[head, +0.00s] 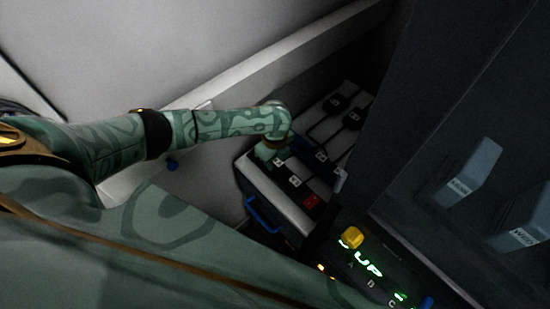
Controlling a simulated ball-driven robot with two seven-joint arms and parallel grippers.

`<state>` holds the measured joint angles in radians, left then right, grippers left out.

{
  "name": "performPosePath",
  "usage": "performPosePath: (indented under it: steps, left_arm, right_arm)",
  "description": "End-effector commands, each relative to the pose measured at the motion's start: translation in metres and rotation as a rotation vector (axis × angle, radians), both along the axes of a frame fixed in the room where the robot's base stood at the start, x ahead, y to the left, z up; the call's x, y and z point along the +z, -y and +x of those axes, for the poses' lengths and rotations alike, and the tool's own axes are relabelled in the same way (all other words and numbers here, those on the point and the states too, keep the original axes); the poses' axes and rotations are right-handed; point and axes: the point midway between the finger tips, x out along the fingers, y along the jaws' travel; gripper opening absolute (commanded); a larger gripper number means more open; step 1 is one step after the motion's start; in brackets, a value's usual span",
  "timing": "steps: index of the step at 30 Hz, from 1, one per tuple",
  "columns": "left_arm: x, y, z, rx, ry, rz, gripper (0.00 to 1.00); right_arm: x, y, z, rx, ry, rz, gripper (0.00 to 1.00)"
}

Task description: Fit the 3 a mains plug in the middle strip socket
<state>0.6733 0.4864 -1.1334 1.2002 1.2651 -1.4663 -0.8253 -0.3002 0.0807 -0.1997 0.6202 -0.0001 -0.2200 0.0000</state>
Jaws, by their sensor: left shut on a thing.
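My left gripper (269,153) is at the left end of a pale unit with dark sides (268,182). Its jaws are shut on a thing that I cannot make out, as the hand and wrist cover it. Several small dark blocks with white labels sit on the pale top, one dark block (295,181) just right of the gripper. A red block (311,202) is near the front edge. More black plug-like blocks (352,119) with dark cables lie on a pale surface behind. I cannot tell which is the middle strip socket. My right gripper is not in view.
A blue handle (262,216) is on the unit's front. A yellow knob (351,237) and a lit green panel (368,267) are at the lower right. Labelled grey-blue boxes (474,172) stand at right beyond a dark upright panel (405,105). A pale wall is behind.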

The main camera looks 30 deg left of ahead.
Motion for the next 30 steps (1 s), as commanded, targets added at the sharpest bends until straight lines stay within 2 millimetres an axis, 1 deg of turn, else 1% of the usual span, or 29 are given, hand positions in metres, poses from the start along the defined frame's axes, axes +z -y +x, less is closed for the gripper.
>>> performPosePath:
  steps: [9,30]
  left_arm:
    - [-0.0063,0.0001,0.0,0.0,0.0,0.0,0.05]
    - [-0.0095,0.0,-0.0002,0.0,-0.001,0.0,0.05]
  right_arm:
    - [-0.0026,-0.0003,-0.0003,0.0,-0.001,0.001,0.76]
    - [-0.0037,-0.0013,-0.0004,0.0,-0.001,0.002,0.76]
